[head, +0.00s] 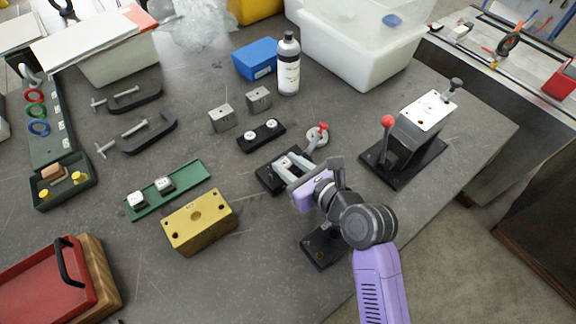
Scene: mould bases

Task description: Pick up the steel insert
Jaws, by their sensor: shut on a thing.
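My gripper (283,171) reaches in from the lower right over a small black mould base (265,178). Its two pale fingers are shut on a small grey metal piece, the steel insert (286,162), mostly hidden between them. I cannot tell whether the insert touches the black base. Two similar small steel blocks with pale tops, a left one (136,201) and a right one (165,185), sit in a green tray (190,176) to the left.
A brass block (198,222) lies left of my gripper. A black plate with two round studs (261,136) and two grey blocks (222,118) lie beyond. A red-knobbed clamp fixture (405,145) stands right; a white bottle (288,68) stands at the back.

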